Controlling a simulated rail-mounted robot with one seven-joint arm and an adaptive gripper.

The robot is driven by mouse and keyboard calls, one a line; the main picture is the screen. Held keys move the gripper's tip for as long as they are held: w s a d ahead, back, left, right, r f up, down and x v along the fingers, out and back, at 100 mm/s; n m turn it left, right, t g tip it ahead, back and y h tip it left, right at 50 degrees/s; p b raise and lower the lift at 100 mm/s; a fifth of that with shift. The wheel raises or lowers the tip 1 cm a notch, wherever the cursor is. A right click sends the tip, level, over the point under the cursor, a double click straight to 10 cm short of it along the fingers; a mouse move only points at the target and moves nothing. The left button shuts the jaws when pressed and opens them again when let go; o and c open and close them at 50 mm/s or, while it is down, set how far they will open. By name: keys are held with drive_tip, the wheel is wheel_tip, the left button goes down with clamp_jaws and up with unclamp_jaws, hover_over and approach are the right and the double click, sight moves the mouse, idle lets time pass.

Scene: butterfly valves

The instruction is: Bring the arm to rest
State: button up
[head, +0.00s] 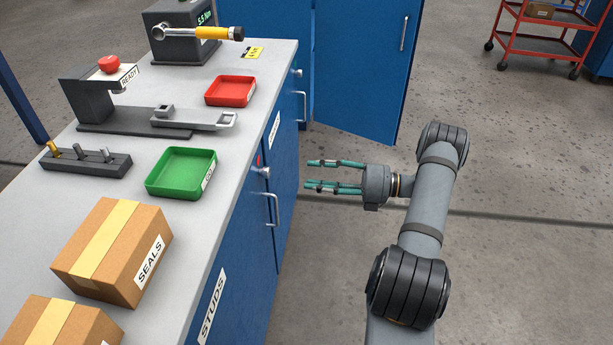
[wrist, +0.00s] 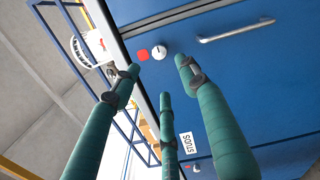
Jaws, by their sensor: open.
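My gripper (head: 309,174) is in the middle of the head view, to the right of the blue cabinet front (head: 288,205). Its green fingers point left toward the cabinet and are spread open with nothing between them. The grey arm behind it is bent. In the wrist view my gripper (wrist: 157,83) shows three green fingers, apart from one another. Beyond them are the blue cabinet front (wrist: 225,75), a round lock (wrist: 159,48), a red spot and a metal handle (wrist: 237,31). I cannot tell the exact gap between fingertips and cabinet.
The bench top (head: 205,215) holds a green tray (head: 182,173), a red tray (head: 230,91), boxes and a press fixture. A blue door (head: 360,75) stands open at the back. A red cart (head: 540,35) is at the back right. The floor right of my arm is clear.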

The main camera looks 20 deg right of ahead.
sight(269, 173)
idle(0.3)
drive_tip(key=x, duration=1.2)
drive_tip(key=shift+r, duration=0.1)
drive_tip(key=shift+d, duration=0.15)
